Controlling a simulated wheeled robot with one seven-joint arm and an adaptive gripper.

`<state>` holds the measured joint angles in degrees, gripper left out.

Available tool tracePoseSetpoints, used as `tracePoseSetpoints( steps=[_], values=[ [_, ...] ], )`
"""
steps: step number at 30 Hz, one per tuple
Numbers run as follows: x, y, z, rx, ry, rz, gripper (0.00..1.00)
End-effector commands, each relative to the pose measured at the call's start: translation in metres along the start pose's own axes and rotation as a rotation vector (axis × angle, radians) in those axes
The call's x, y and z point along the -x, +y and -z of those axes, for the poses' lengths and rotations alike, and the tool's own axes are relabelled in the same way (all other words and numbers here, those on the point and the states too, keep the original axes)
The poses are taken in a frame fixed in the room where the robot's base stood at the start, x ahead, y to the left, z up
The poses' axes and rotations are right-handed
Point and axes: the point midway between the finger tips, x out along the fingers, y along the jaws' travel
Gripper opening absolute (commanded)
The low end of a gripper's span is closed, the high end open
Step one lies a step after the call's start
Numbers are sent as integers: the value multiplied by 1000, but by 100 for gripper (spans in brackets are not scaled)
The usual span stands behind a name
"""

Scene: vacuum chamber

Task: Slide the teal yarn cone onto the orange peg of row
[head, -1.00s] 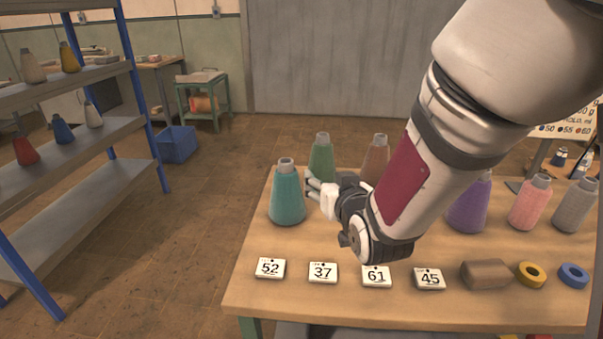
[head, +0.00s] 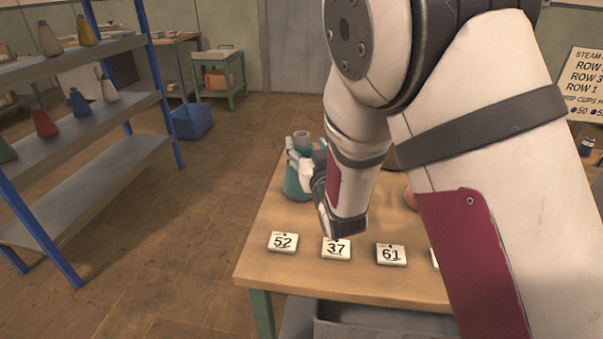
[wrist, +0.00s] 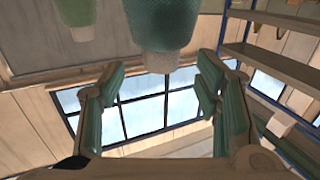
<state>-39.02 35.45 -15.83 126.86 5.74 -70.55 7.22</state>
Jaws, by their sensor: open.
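The teal yarn cone (head: 293,184) stands upright at the far left of the wooden table in the head view, partly hidden by my gripper. I cannot make out an orange peg in either view.
Number cards 52 (head: 283,242), 37 (head: 336,248) and 61 (head: 391,254) lie along the table front (head: 262,262). A green cone (wrist: 76,14) is beside the teal one. My arm hides most of the table. A shelf (head: 75,130) with several cones stands left; a sign (head: 588,85) stands right.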

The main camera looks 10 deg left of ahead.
Motion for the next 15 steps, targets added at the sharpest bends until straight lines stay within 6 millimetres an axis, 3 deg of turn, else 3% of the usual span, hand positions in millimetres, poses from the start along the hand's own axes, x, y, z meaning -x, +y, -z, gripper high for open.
tracePoseSetpoints(
  steps=[15],
  values=[
    [-53, -2, 6, 0, 0, 1, 58]
  ],
)
